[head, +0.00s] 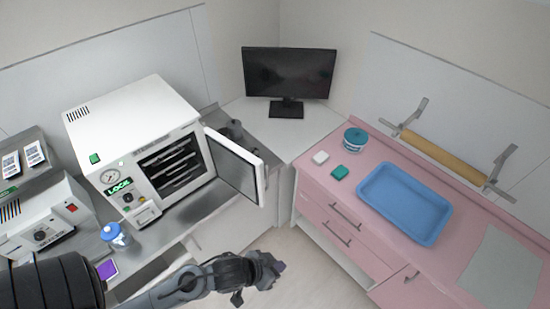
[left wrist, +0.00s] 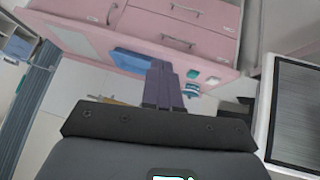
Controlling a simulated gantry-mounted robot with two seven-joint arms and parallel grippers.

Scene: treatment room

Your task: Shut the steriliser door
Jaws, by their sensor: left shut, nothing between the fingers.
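The white steriliser (head: 135,110) stands on the left counter with its chamber and metal racks showing. Its door (head: 235,167) is hinged at the chamber's right side and stands wide open, swung out towards the right. In the left wrist view the door (left wrist: 296,115) shows at the right edge, apart from the fingers. My left gripper (head: 277,268) is in front of and below the door, over the floor gap, not touching it. Its fingers (left wrist: 165,85) are together and empty in the left wrist view. My right gripper is in neither view.
A blue-lidded jar (head: 117,236) stands on the counter in front of the steriliser. A monitor (head: 288,75) stands in the back corner. The pink counter at right holds a blue tray (head: 403,203), a teal tub (head: 355,140) and small boxes. Floor between the counters is clear.

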